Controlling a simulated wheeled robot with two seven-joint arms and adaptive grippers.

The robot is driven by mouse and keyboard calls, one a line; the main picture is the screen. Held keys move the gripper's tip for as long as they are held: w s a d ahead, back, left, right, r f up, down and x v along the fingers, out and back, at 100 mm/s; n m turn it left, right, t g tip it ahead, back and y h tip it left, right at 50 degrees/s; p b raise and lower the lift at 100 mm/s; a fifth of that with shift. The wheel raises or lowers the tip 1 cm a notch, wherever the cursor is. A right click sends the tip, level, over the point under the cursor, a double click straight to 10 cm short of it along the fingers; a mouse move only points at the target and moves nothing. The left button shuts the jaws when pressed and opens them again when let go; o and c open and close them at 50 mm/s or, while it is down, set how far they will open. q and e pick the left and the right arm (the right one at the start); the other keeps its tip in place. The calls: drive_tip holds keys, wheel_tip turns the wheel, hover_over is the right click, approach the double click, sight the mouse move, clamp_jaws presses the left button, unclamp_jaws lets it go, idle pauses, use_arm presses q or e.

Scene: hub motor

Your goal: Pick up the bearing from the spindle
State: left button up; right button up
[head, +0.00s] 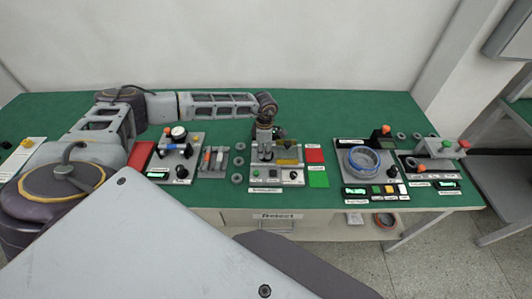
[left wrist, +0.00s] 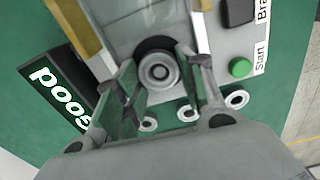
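A round metal bearing (left wrist: 158,70), pale with a darker centre, sits on the spindle in the left wrist view, with a black ring behind it. My left gripper (left wrist: 160,84) is open, with one finger on each side of the bearing. I see gaps between the fingers and the bearing, so it does not appear gripped. In the head view my left gripper (head: 264,137) points down over the spindle station (head: 276,178) and hides the bearing there. My right gripper is not in view.
Several loose rings (head: 237,162) lie on the green table left of the station; some show in the left wrist view (left wrist: 187,113). Red (head: 315,156) and green (head: 319,180) pads lie to its right. Other stations, one with a blue ring (head: 362,159), stand on both sides.

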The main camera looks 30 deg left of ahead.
use_arm(q)
drive_tip(key=c, duration=0.6)
drive_tip(key=shift+r, duration=0.15)
wheel_tip(320, 180, up, 10)
drive_tip(key=shift+f+b, duration=0.1)
drive_tip(key=shift+b, duration=0.65)
